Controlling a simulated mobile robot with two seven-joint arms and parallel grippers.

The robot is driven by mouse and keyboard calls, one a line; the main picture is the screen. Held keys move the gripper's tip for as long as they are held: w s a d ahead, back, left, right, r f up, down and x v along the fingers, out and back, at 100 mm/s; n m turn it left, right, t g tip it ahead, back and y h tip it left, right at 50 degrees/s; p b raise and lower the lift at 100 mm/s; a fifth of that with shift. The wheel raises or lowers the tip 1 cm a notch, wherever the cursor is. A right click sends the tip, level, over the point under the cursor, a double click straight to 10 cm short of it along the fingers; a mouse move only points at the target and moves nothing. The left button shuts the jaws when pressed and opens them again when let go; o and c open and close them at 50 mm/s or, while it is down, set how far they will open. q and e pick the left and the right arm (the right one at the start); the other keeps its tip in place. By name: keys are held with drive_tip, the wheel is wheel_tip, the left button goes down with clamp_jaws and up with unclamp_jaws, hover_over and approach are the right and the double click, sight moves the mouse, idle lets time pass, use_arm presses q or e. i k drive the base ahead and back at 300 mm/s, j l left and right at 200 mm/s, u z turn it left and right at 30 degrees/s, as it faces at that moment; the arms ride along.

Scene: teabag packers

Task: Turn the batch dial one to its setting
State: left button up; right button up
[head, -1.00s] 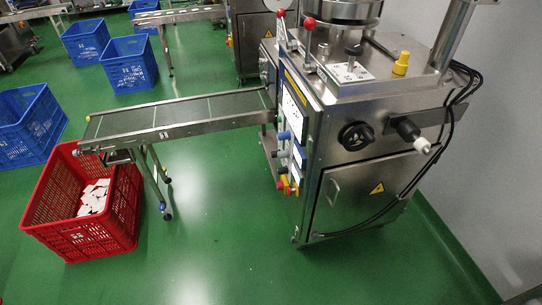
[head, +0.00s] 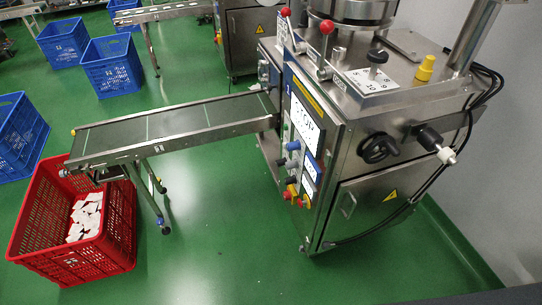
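A steel packing machine (head: 360,195) stands right of centre. On its top lies a white plate (head: 362,83) with numbers printed around a dark knob (head: 378,55), which looks like the batch dial. I read a 10 on the plate's front edge; the other marks and the knob's exact pointing are too small to tell. Neither of my grippers is in view.
A yellow knob (head: 426,68) and red-balled levers (head: 327,27) stand near the dial. A black handwheel (head: 379,148) is on the side. A conveyor (head: 165,122) runs left to a red crate (head: 75,235) of white packets. Green floor before the machine is clear.

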sight(279, 163)
drive_tip(key=i+j, duration=0.4)
drive_tip(key=i+j+z, duration=0.1)
drive_tip(key=i+j, duration=0.3)
drive_tip(key=j, duration=0.15)
drive_tip(key=i+j, duration=0.35)
drive_tip(key=j, duration=0.15)
drive_tip(key=i+j+z, duration=0.1)
drive_tip(key=i+j, duration=0.3)
drive_tip(key=j, duration=0.1)
